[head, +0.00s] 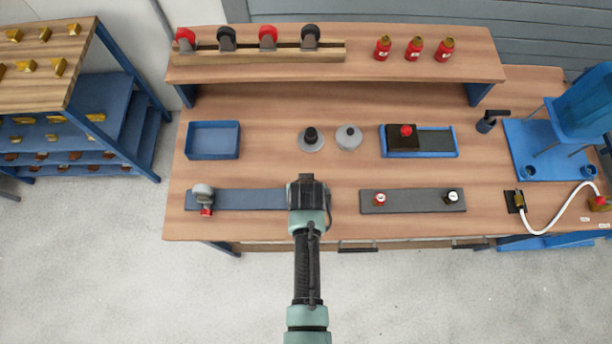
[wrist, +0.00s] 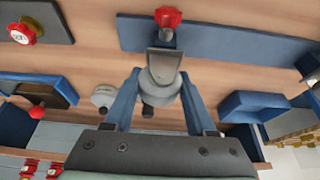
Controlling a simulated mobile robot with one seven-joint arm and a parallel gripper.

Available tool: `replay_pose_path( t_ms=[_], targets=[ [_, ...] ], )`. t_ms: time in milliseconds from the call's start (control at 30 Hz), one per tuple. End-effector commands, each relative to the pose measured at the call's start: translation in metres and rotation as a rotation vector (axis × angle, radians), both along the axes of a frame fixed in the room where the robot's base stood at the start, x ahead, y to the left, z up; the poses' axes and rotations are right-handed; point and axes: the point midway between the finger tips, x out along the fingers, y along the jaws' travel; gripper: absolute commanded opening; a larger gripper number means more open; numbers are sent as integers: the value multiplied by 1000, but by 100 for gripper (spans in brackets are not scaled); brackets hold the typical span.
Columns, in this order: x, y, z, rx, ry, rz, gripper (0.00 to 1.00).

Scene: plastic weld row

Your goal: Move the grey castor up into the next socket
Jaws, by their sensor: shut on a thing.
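My gripper (head: 308,185) is over the right end of a blue-grey strip (head: 245,199) near the table's front edge in the head view, which hides its fingers. In the wrist view its two blue fingers (wrist: 160,88) are closed on the grey castor (wrist: 163,65), a pale rounded body with a flat grey plate. A red knob (wrist: 168,16) shows just above it over the strip. Whether the castor touches the strip cannot be told. A similar grey rounded piece with a red part (head: 203,195) stands at the strip's left end.
A raised shelf (head: 410,65) holds a wooden rail (head: 255,52) with red and black castors, and red bottles (head: 415,48). Behind my gripper are a blue tray (head: 212,140), two grey discs (head: 348,138) and a blue-edged tray (head: 440,142). A grey panel (head: 415,201) lies to the right.

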Motion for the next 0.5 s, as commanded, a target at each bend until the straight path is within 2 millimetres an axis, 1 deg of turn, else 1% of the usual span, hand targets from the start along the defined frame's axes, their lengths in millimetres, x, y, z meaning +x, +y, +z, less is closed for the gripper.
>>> replay_pose_path(
  t_ms=[500],
  targets=[
    [1,0,-6,0,-2,0,0]
  ],
)
